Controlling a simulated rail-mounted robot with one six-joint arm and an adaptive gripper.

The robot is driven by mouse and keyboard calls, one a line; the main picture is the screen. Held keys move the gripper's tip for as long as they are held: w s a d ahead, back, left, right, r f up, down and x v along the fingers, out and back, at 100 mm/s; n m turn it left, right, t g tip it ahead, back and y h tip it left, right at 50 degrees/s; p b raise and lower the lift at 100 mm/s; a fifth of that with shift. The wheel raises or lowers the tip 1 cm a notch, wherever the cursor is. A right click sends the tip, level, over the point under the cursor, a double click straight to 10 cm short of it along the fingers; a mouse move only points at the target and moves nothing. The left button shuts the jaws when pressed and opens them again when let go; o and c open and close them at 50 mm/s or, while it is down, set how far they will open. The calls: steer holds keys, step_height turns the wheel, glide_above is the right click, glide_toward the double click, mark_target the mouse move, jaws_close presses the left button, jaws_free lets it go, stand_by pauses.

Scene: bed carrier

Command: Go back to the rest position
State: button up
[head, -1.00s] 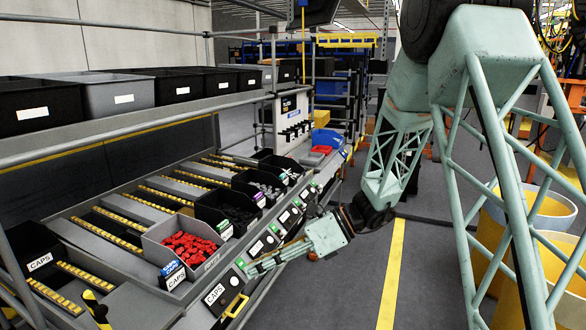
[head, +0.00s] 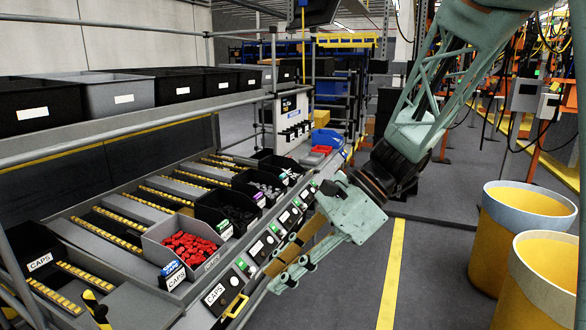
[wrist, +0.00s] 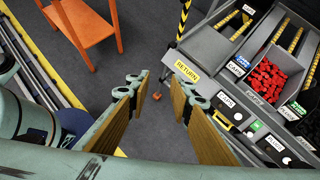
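My gripper (head: 277,272) is at the front edge of the sorting rack, in front of the label strip. Its fingers point to the lower left. In the wrist view my gripper (wrist: 160,88) has its two brown-padded fingers apart. My green arm (head: 425,100) reaches down from the upper right over the aisle.
The rack holds a bin of red caps (head: 190,245) and dark bins (head: 228,212) beside it. Two yellow barrels (head: 515,230) stand at the right. An orange stool (wrist: 85,25) shows in the wrist view. The floor by the yellow line (head: 393,275) is clear.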

steer(key=s+d+r+n+t+h, duration=0.3)
steer(key=s+d+n, duration=0.4)
steer(key=s+d, duration=0.5)
steer(key=s+d+r+n+t+h, duration=0.3)
steer(key=s+d+r+n+h, duration=0.3)
steer(key=s+d, duration=0.6)
steer(key=shift+s+r+n, duration=0.2)
steer(key=shift+s+n, duration=0.3)
steer(key=shift+n, duration=0.4)
steer(key=shift+a, duration=0.1)
stand_by(2.7)
